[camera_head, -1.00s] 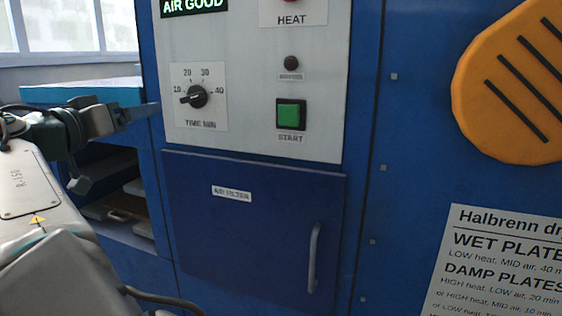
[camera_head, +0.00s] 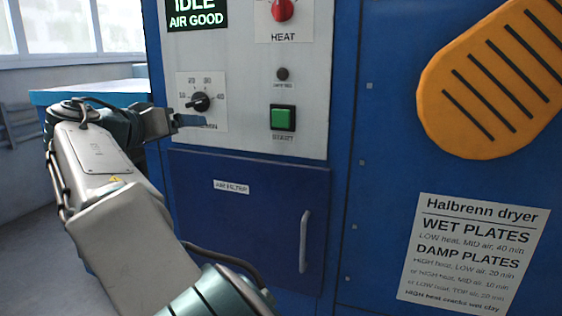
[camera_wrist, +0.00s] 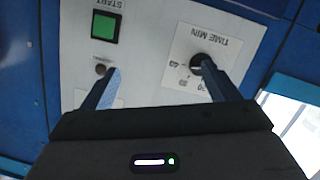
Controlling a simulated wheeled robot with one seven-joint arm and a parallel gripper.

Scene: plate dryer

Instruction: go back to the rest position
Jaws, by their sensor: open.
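My gripper (camera_head: 190,122) is in front of the dryer's control panel (camera_head: 240,140), just below the time dial (camera_head: 201,102), at the left of the head view. In the wrist view my gripper (camera_wrist: 160,85) is open and empty, its two fingers spread apart. There the time dial (camera_wrist: 198,62) shows upside down by the right fingertip, and the green start button (camera_wrist: 105,27) lies beyond the left finger. I cannot tell whether a finger touches the panel. My arm reaches up from the bottom of the head view.
The blue air filter door (camera_head: 250,240) with a vertical handle (camera_head: 305,242) is shut below the panel. A red heat knob (camera_head: 283,10) and an idle display (camera_head: 196,14) sit above. An orange vent (camera_head: 490,80) and an instruction sign (camera_head: 470,255) are to the right.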

